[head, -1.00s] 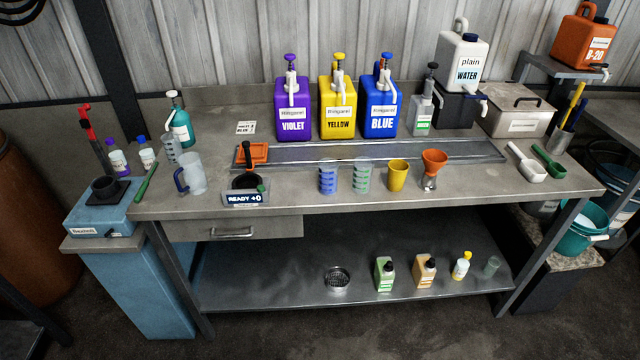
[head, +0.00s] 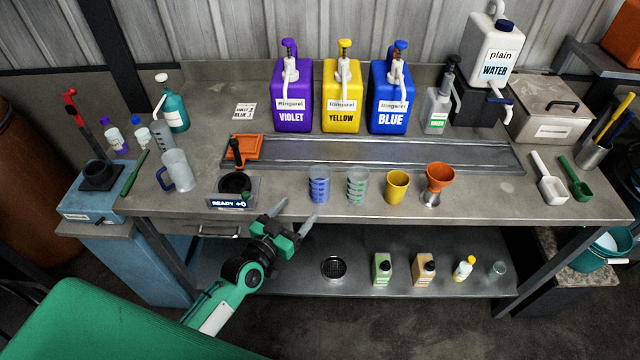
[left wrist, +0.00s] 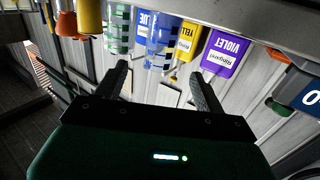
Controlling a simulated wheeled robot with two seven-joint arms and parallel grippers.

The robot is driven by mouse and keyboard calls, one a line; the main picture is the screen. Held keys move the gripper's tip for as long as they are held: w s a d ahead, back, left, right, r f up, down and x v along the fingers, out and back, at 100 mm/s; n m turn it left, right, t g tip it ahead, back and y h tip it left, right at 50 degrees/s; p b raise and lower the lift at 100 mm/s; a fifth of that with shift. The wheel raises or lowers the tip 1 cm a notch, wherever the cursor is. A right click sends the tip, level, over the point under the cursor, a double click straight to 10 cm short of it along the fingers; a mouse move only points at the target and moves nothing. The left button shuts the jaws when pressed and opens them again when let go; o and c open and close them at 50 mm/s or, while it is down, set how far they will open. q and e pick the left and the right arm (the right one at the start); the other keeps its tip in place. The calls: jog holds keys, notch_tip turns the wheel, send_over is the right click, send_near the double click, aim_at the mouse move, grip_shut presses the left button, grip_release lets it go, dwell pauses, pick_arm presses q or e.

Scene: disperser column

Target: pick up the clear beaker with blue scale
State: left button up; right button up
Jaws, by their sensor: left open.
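The clear beaker with blue scale (head: 319,185) stands upright near the front edge of the bench, left of a clear beaker with green scale (head: 357,186). My left gripper (head: 296,217) is open and empty in front of the bench edge, below and a little left of the blue-scale beaker, apart from it. In the left wrist view the blue-scale beaker (left wrist: 159,45) shows beyond and between the two open fingers (left wrist: 160,85), with the green-scale beaker (left wrist: 118,30) left of it. My right gripper is not in view.
A yellow cup (head: 397,187) and an orange funnel (head: 438,176) stand right of the beakers. A READY display (head: 232,199) and a clear pitcher (head: 177,170) stand to the left. Violet (head: 292,97), yellow (head: 342,97) and blue (head: 390,99) dispensers stand behind a metal tray (head: 470,156).

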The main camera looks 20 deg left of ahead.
aim_at(325, 175)
pick_arm(q)
jog(key=x, duration=0.2)
jog(key=p+x, duration=0.1)
jog(key=x, duration=0.2)
jog(key=p+x, duration=0.1)
jog(key=x, duration=0.2)
jog(key=shift+w+a+r, duration=0.15)
jog(key=shift+a+r, duration=0.05)
jog(key=shift+a, duration=0.1)
jog(key=shift+p+x, duration=0.85)
jog(key=shift+x, duration=1.75)
jog(key=shift+w+d, duration=0.25)
jog(key=shift+w, duration=0.1)
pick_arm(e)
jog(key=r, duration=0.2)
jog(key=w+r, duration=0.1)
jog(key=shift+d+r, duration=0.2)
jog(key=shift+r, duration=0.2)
pick_arm(q)
jog(key=shift+r, duration=0.1)
jog(key=c, duration=1.1)
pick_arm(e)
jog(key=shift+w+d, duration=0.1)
